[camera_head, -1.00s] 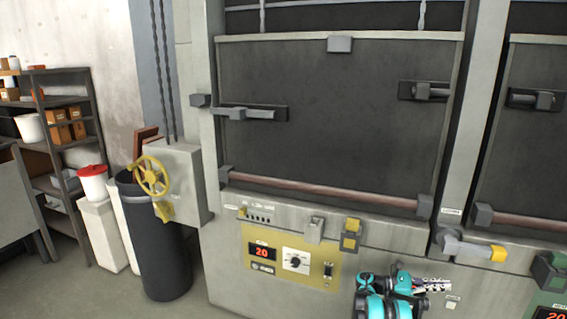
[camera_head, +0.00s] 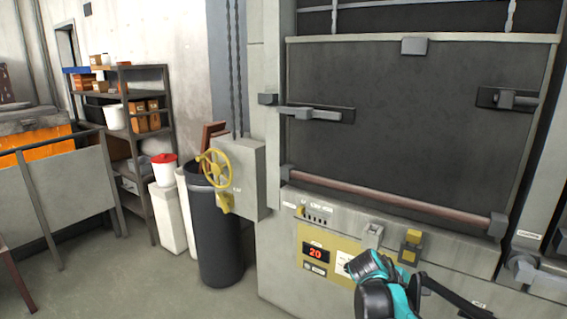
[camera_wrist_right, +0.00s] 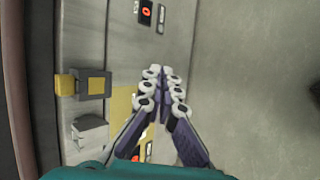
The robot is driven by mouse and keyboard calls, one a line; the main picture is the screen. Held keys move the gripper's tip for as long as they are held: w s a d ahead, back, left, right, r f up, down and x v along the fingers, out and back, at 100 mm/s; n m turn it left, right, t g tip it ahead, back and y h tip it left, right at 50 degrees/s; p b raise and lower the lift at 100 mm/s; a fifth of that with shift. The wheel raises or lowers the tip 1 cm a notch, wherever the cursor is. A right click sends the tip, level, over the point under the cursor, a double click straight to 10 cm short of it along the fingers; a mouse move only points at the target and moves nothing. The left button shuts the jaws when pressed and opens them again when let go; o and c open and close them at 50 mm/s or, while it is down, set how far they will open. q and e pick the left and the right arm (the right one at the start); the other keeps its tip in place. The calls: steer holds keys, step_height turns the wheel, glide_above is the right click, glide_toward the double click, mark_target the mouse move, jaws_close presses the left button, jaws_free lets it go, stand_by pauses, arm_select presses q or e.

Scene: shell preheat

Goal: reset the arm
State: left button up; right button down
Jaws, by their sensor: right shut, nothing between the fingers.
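My right arm, with teal and black links, comes in at the bottom right of the head view, in front of the furnace's lower panel. In the right wrist view my right gripper (camera_wrist_right: 160,75) is shut with its fingertips together and nothing between them. The furnace front and its yellow panel (camera_wrist_right: 122,103) lie behind and left of the fingers; I cannot tell the distance to them. My left gripper is not in view.
The furnace door (camera_head: 415,120) fills the right of the head view. A yellow handwheel (camera_head: 216,168), a dark bin (camera_head: 217,240), a shelf (camera_head: 140,68) and a grey railing (camera_head: 60,190) stand left. Grey floor (camera_head: 130,280) is clear at lower left.

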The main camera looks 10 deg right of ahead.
steer(key=s+a+f+m+t+y, duration=0.1)
steer(key=s+a+y, duration=0.2)
steer(key=a, duration=0.7)
steer(key=s+a+f+m+t+y, duration=0.2)
steer(key=s+a, duration=0.3)
steer(key=a, duration=0.4)
steer(key=s+a+f+m+t+y, duration=0.2)
steer(key=s+a+y, duration=0.1)
steer(key=a, duration=0.7)
steer(key=shift+s+a+f+y, duration=0.2)
steer(key=shift+s+a+y, duration=0.1)
steer(key=shift+s+y, duration=0.15)
